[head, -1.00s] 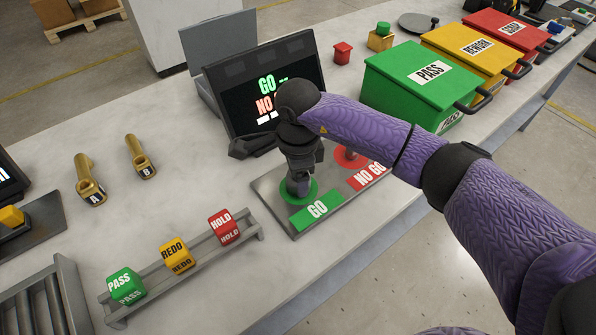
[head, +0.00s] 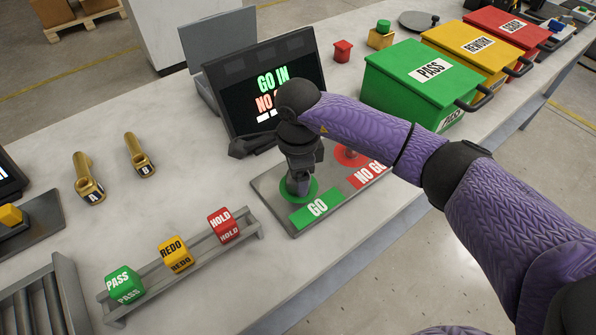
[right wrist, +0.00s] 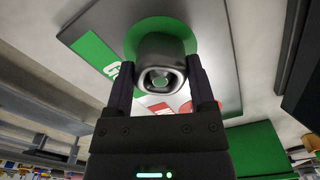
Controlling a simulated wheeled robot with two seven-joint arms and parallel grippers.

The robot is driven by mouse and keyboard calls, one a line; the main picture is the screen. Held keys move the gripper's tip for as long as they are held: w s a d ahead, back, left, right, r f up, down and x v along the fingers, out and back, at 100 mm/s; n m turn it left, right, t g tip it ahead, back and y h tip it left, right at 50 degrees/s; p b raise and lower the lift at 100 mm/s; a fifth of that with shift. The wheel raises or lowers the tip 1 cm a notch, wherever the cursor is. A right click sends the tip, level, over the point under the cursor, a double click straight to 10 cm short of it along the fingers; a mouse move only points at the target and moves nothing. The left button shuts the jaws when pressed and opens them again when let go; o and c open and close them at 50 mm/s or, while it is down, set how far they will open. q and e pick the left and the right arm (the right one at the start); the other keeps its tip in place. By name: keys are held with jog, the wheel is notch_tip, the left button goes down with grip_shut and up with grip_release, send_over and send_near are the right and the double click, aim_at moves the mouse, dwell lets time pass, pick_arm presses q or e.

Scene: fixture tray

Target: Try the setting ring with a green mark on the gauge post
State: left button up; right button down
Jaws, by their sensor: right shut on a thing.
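My right gripper (head: 299,180) points down over the green disc (head: 313,188) beside the GO label (head: 317,208). In the right wrist view its two fingers (right wrist: 163,88) are shut on a grey metal setting ring (right wrist: 158,48) with a round opening. A little green shows in that opening. The ring is in front of the green disc (right wrist: 131,42); I cannot tell whether it touches it. No separate gauge post can be made out. The display (head: 268,88) shows green "GO IN" above a red line partly hidden by my arm. My left gripper is not in view.
The red disc (head: 347,157) by the NO GO label (head: 369,173) lies partly behind my arm. A rack (head: 190,268) holds PASS, REDO and HOLD cubes. Brass parts A (head: 88,178) and B (head: 139,155) lie at left. Green (head: 418,85), yellow and red bins stand at right.

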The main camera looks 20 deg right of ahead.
jog(key=shift+r+p, duration=2.4)
jog(key=shift+r, duration=1.2)
jog(key=shift+f, duration=0.1)
jog(key=shift+s+d+r+n, duration=0.15)
jog(key=shift+r+n, duration=0.3)
jog(key=shift+n, duration=0.45)
jog(key=s+d+r+n+b, duration=0.1)
jog(key=s+r+n, duration=0.5)
jog(key=n, duration=1)
jog(key=shift+s+d+n, duration=0.4)
jog(key=shift+s+d, duration=0.2)
jog(key=shift+d, duration=0.05)
